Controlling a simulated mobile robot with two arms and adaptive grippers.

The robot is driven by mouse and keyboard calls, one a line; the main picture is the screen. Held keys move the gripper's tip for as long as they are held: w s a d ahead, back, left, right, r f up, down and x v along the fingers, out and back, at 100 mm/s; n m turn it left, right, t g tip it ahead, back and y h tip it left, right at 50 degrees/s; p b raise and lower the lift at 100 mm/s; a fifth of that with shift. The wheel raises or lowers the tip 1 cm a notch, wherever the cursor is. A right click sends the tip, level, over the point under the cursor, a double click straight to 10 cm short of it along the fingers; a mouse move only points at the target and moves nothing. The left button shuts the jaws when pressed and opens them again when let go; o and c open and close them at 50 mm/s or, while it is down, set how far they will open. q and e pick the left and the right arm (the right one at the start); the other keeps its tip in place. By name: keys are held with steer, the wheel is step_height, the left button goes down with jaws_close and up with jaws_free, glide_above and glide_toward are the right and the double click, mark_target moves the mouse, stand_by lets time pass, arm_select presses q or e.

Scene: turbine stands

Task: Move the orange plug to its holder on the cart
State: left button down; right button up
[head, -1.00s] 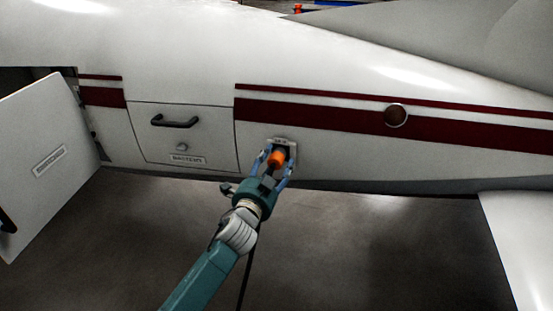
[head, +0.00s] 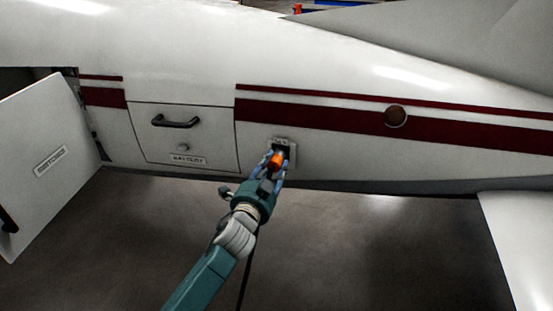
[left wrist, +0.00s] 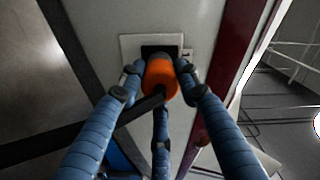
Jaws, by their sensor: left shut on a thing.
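The orange plug (head: 277,161) is between the fingers of my left gripper (head: 274,168), at the socket (head: 284,150) on the white aircraft's side. In the left wrist view the blue fingers are closed around the plug (left wrist: 160,79), and the dark socket opening in its pale plate (left wrist: 128,44) shows just beyond it. I cannot tell whether the plug's tip is still inside the socket. A black cable (head: 246,275) hangs down below my gripper. My right gripper, the cart and the holder are not in view.
The aircraft body (head: 340,165) with its dark red stripe spans the view. A closed battery door (head: 180,135) is left of the socket. An open switches door (head: 45,150) juts out at far left. The floor (head: 390,250) below is clear.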

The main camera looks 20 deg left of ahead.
stand_by(0.3)
arm_select(q)
steer(key=shift+s+p, duration=0.35)
steer(key=shift+s, duration=1.1)
